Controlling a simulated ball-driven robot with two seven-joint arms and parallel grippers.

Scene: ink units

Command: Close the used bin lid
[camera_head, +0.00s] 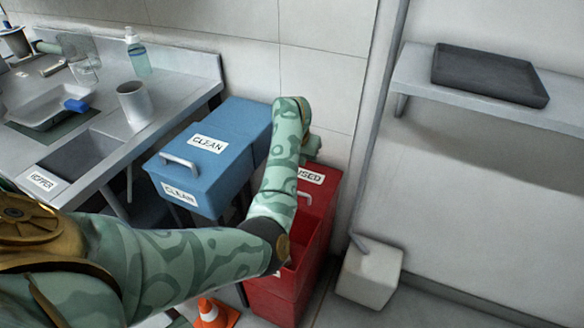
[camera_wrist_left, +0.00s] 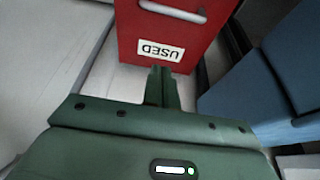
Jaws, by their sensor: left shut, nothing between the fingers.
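The red used bin (camera_head: 282,300) stands right of the blue bin in the head view. Its lid (camera_head: 325,185) has a USED label and a pale handle (camera_head: 303,197). An open red cavity shows in front of the lid, so the lid is not down over the front rim. My left arm crosses in front of the bin and hides part of it. In the left wrist view, my left gripper (camera_wrist_left: 160,72) is shut and empty, its tips close to the label edge of the red lid (camera_wrist_left: 195,28). I cannot tell whether they touch. My right gripper is out of view.
The blue CLEAN bin (camera_head: 225,150) is closed beside the red one. A grey counter (camera_head: 185,80) holds a cup (camera_head: 134,103) and bottle (camera_head: 137,52). A white box (camera_head: 369,274) and an orange cone (camera_head: 213,314) stand low down. A shelf (camera_head: 415,75) is at right.

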